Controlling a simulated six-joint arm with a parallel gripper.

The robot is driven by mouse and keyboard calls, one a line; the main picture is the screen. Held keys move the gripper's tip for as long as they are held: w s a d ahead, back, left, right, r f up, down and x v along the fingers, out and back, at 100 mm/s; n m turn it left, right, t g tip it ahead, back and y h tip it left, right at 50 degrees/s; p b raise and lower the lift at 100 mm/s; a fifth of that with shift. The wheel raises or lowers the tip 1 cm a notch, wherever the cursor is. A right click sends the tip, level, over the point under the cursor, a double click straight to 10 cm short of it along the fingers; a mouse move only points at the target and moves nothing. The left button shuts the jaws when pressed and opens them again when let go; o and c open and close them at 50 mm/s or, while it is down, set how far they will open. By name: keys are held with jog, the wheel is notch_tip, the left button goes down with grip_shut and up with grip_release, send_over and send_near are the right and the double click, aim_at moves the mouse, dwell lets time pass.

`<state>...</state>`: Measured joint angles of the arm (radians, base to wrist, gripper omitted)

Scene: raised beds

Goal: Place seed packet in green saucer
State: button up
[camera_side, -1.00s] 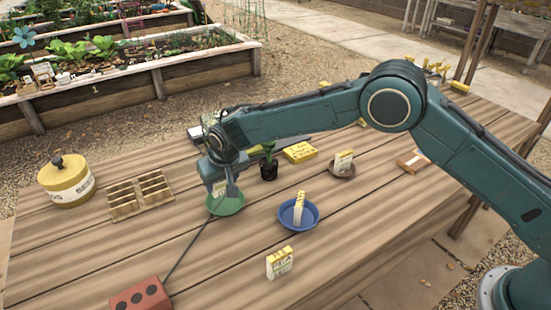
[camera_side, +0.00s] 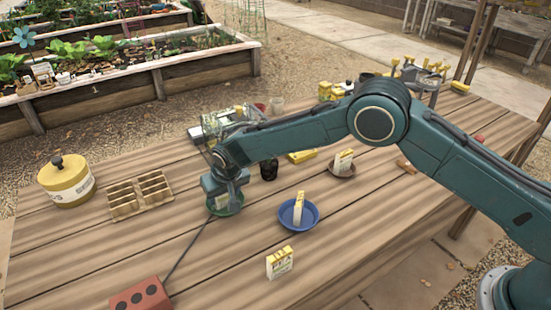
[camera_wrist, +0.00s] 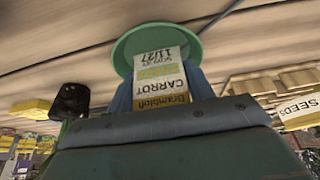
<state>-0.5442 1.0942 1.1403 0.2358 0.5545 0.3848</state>
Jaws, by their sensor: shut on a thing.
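My gripper (camera_wrist: 160,88) is shut on a white and yellow seed packet (camera_wrist: 160,72) printed "CARROT 11/27". In the wrist view the packet stands out from between the fingers against the green saucer (camera_wrist: 128,44). In the side view my gripper (camera_side: 223,203) is low over the green saucer (camera_side: 238,208), hiding much of it. A pale bit of the packet (camera_side: 221,202) shows there. I cannot tell whether the packet touches the saucer's bottom.
A blue saucer (camera_side: 312,216) holds another packet, and a brown saucer (camera_side: 346,173) holds one too. A packet (camera_side: 280,263) stands in front. A seed tray (camera_side: 123,204), yellow tin (camera_side: 66,187), red block (camera_side: 140,298) and dark pot (camera_side: 268,170) surround the saucer.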

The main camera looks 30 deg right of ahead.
jog(key=o, duration=0.7)
jog(key=shift+c, duration=0.2)
jog(key=shift+r, duration=0.1)
jog(key=v, duration=1.2)
